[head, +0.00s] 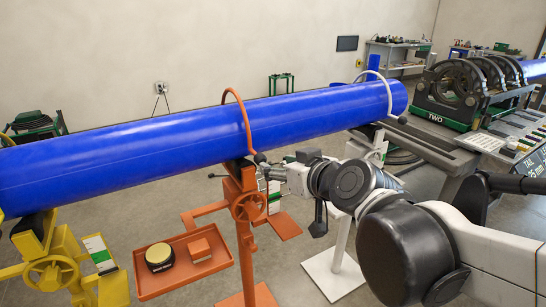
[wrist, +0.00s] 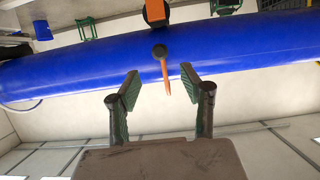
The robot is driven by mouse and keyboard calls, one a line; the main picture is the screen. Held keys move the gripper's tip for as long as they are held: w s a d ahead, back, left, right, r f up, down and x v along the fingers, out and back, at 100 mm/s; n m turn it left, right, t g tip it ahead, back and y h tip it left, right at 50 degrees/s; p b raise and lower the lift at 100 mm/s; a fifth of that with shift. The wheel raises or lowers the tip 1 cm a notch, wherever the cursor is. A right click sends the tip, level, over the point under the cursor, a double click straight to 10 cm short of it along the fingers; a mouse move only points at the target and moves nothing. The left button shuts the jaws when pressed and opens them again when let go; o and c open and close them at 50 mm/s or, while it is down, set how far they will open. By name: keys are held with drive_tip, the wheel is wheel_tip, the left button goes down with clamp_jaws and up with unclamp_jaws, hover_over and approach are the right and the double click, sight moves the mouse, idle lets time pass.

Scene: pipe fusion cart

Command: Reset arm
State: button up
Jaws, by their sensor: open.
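My gripper (wrist: 158,88) is open and empty in the wrist view, its two green-padded fingers spread apart. Beyond the fingers are the long blue pipe (wrist: 90,78) and an orange lever with a dark round knob (wrist: 159,51). In the head view my arm reaches in from the right, and the gripper end is beside the orange pipe stand (head: 243,205), below the blue pipe (head: 130,148). The fingers are small there and partly lost against the stand. An orange hoop (head: 240,98) arches over the pipe at this stand.
An orange tray (head: 160,286) holds a round tin (head: 159,257) and an orange block (head: 200,250). A yellow stand (head: 55,272) supports the pipe at left, and a white stand (head: 335,272) at right. The fusion machine (head: 455,95) stands at the right. Open floor lies between the stands.

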drive_tip(key=s+d+f+m+g+h+p, duration=0.1)
drive_tip(key=s+d+f+m+g+h, duration=0.1)
drive_tip(key=s+d, duration=0.5)
drive_tip(key=s+d+f+m+g+h+p, duration=0.2)
drive_tip(key=s+d+f, duration=0.3)
drive_tip(key=s, duration=0.4)
drive_tip(key=shift+d+f+m+g+h, duration=0.15)
drive_tip(key=shift+d+m+g+h, duration=0.25)
drive_tip(key=shift+d+g+h, duration=0.45)
drive_tip(key=shift+o, duration=0.2)
drive_tip(key=shift+s, duration=0.1)
